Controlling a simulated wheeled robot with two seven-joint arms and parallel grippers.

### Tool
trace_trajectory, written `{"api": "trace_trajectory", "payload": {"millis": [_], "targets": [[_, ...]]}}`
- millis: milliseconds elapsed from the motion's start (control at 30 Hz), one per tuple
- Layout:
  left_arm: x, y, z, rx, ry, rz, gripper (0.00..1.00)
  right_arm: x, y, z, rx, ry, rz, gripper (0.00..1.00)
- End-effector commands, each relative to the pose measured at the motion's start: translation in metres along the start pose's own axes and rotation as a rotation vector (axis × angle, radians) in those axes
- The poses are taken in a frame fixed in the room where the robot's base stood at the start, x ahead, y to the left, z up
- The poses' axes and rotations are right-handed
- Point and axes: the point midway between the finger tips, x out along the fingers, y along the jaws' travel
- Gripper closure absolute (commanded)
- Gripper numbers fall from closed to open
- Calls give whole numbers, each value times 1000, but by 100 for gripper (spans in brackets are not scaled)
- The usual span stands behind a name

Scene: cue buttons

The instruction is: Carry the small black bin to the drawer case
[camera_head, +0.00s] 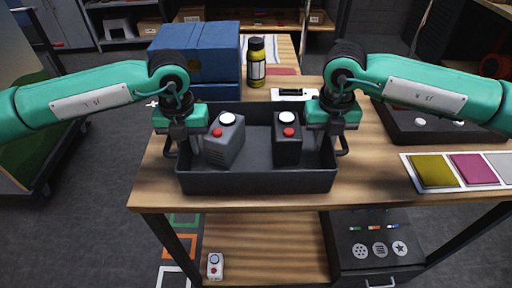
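The small black bin (258,182) is on the wooden table near its front edge. In it are a grey box (222,146) and a black box (287,150), each with a white and a red button. My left gripper (181,140) points down at the bin's left side wall. My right gripper (334,138) points down at its right side wall. The fingertips are largely hidden, so I cannot tell whether they grip the bin. The drawer case (378,245), dark with symbols and a handle, stands below the tabletop at the lower right.
A blue box (200,52), a yellow bottle (256,65) and a clipboard (292,95) are behind the bin. A dark tray (410,133) and a colour swatch card (468,170) lie at the right. A white button box (215,265) is on the lower shelf, left of the case.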

Motion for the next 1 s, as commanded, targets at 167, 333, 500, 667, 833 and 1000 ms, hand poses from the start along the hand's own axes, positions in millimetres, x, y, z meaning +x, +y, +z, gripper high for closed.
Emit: {"api": "trace_trajectory", "payload": {"millis": [167, 333, 500, 667, 833, 1000], "targets": [[0, 0, 0, 0, 0, 0, 85, 0, 0, 0, 0, 0, 0, 85], [0, 0, 0, 0, 0, 0, 100, 0, 0, 0, 0, 0, 0, 100], [0, 0, 0, 0, 0, 1, 100, 0, 0, 0, 0, 0, -1, 100], [-2, 0, 1, -1, -2, 0, 100, -2, 0, 0, 1, -2, 0, 100], [-5, 0, 1, -1, -2, 0, 100, -6, 0, 0, 1, -2, 0, 100], [-14, 0, 1, -1, -2, 0, 100, -14, 0, 1, 2, -2, 0, 100]]}}
